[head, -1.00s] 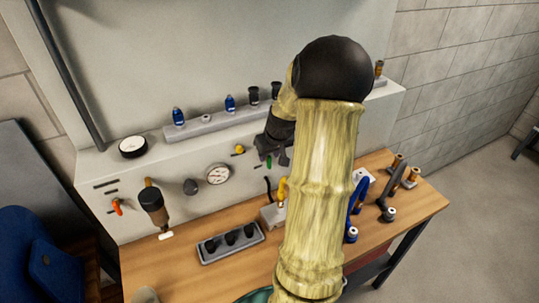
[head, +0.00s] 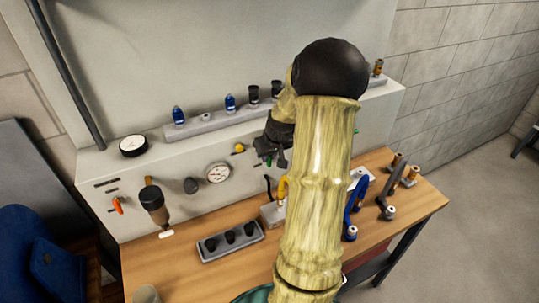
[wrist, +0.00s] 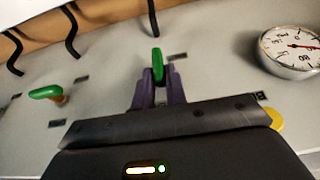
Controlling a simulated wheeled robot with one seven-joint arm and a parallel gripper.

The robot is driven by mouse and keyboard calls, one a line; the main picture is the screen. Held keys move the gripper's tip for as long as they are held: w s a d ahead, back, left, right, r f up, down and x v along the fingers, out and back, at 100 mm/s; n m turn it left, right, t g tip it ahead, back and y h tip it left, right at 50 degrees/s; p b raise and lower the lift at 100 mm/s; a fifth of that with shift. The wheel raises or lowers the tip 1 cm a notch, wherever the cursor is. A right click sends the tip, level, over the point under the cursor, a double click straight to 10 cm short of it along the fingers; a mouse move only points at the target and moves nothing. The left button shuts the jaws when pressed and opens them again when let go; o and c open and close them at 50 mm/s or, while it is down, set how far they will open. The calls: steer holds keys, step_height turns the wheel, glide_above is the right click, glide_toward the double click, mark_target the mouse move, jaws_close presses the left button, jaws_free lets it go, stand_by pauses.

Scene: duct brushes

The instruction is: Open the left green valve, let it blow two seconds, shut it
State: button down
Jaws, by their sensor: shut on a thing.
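The left green valve handle (wrist: 157,62) stands between the purple fingertips of my gripper (wrist: 158,78) in the wrist view, which sees the panel upside down. My gripper is shut on this handle, whose long side runs up and down in that picture. In the head view my gripper (head: 269,160) is at the panel front, right of the dial gauge (head: 218,173), and mostly hides the handle. A second green valve handle (wrist: 45,92) sits apart on the left in the wrist view, turned sideways. It peeks out right of my arm in the head view (head: 356,131).
A yellow knob (head: 239,148) is close to my gripper's left. Below are a block with a yellow hook (head: 282,190) and a grey tray with black pieces (head: 230,242). Blue and black fittings (head: 231,103) stand on the ledge above. Black hoses (wrist: 72,32) hang under the panel.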

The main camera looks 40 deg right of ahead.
steer(key=shift+d+y+p, duration=0.15)
steer(key=shift+y+p, duration=0.3)
steer(key=shift+y, duration=0.05)
steer(key=f+m+t+y+b, duration=0.1)
steer(key=t+y, duration=0.1)
steer(key=y, duration=0.3)
steer(key=d+m+t+y+b, duration=0.1)
steer(key=m+t+y, duration=0.1)
steer(key=y, duration=0.2)
steer(key=d+f+m+t+y+b, duration=0.1)
steer(key=t+y, duration=0.1)
steer(key=y, duration=0.3)
steer(key=shift+s+d+f+y, duration=0.1)
steer(key=shift+s+f+y, duration=0.2)
steer(key=shift+s+f, duration=0.05)
stand_by(0.5)
steer(key=c, duration=1.5)
jaws_free()
steer(key=shift+o, duration=0.2)
steer(key=shift+r, duration=0.1)
